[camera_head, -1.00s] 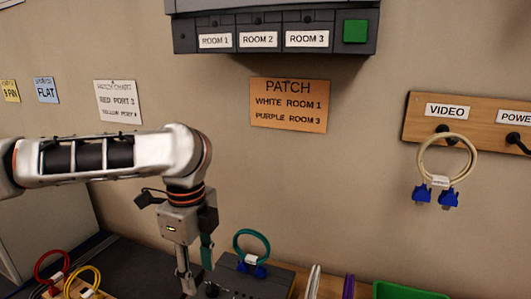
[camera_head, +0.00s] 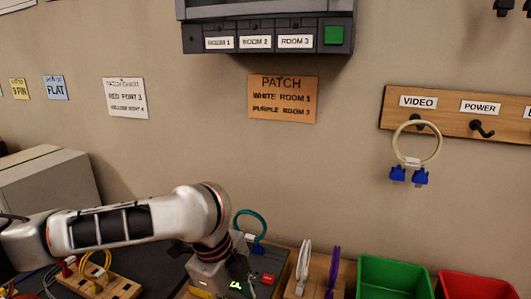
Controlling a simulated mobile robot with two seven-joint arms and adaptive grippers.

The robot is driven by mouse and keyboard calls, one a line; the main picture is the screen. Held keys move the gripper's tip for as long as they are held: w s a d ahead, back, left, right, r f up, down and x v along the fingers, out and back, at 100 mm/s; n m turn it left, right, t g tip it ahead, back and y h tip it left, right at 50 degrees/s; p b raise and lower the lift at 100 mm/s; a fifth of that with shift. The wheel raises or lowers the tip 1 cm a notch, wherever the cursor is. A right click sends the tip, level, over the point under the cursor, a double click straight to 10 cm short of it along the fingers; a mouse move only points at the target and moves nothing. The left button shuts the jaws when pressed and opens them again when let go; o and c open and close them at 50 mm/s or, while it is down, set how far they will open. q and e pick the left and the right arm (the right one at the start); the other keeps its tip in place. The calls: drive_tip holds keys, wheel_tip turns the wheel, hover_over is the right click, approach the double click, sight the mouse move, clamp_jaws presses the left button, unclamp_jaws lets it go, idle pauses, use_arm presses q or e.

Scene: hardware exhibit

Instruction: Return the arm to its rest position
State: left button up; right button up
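My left arm (camera_head: 130,228) comes in from the left and bends down at the wrist, low in the picture. The body of my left gripper (camera_head: 207,278) shows at the bottom edge, in front of the bench devices. Its fingers are cut off below the picture, so I cannot tell whether they are open or shut or hold anything. My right arm and gripper are not in view.
A teal cable loop (camera_head: 262,222) stands close behind my wrist. Wooden blocks with red and yellow cables (camera_head: 103,285) lie under the arm. White and purple cables (camera_head: 332,268), a green bin (camera_head: 393,262) and a red bin (camera_head: 470,275) are to the right. A white cable hangs on the VIDEO hook.

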use_arm(q)
drive_tip(key=s+d+f+n+t+h, duration=0.1)
drive_tip(key=d+f+n+t+h, duration=0.3)
drive_tip(key=d, duration=0.4)
drive_tip(key=a+f+n+t+y, duration=0.2)
drive_tip(key=a+f+n, duration=0.2)
drive_tip(key=a, duration=0.6)
drive_tip(key=a+f+n+t+y, duration=0.2)
drive_tip(key=a+f+n, duration=0.2)
drive_tip(key=a, duration=0.5)
drive_tip(key=s+a+f+n+g+y, duration=0.1)
drive_tip(key=s+a+f+n+y, duration=0.2)
drive_tip(key=s+a, duration=0.55)
drive_tip(key=s+a+f+n+g+y, duration=0.15)
drive_tip(key=s+a+y, duration=0.3)
drive_tip(key=a, duration=0.75)
drive_tip(key=w+d+f+n+t+h, duration=0.1)
drive_tip(key=d+f+n+t+h, duration=0.2)
drive_tip(key=d+f+h, duration=0.4)
drive_tip(key=d+f+t, duration=0.1)
drive_tip(key=d+f, duration=0.6)
drive_tip(key=f, duration=0.3)
drive_tip(key=shift+w+d, duration=0.2)
drive_tip(key=shift+d, duration=0.1)
